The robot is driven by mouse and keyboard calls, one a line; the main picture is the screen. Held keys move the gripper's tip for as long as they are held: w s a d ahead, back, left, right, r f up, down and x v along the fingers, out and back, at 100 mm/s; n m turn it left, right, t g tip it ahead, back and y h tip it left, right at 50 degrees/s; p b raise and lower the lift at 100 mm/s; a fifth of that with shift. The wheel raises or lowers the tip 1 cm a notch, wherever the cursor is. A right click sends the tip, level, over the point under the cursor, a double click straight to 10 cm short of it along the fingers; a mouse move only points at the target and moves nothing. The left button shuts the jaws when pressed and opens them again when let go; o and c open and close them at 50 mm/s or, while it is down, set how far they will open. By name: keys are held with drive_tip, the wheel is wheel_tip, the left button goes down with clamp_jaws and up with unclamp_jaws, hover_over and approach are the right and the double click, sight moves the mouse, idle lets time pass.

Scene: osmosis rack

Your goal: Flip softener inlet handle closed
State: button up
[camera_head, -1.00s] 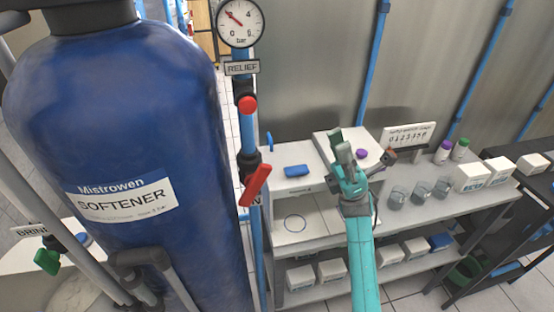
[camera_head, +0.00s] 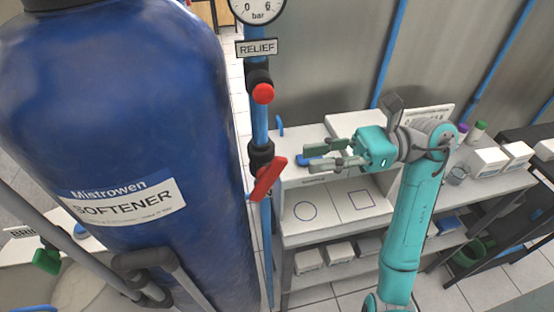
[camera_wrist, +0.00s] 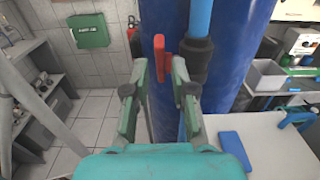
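A red lever handle (camera_head: 268,180) sits on a black valve (camera_head: 261,157) on the blue vertical pipe right of the blue softener tank (camera_head: 130,110). The lever slants down and to the left. My gripper (camera_head: 306,157) is open, to the right of the lever and apart from it, with its fingers pointing left. In the wrist view the red lever (camera_wrist: 159,58) shows beyond and between the open fingertips (camera_wrist: 160,80). The lever's inlet label is not readable here.
A red knob (camera_head: 263,94) sits higher on the same pipe, below the RELIEF label (camera_head: 257,47) and gauge (camera_head: 258,8). A bench (camera_head: 330,232) with shelves stands behind my arm. A green-handled valve (camera_head: 47,261) is at the lower left.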

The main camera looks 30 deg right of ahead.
sight(287, 162)
drive_tip(key=x, duration=0.7)
drive_tip(key=shift+a, duration=0.2)
clamp_jaws()
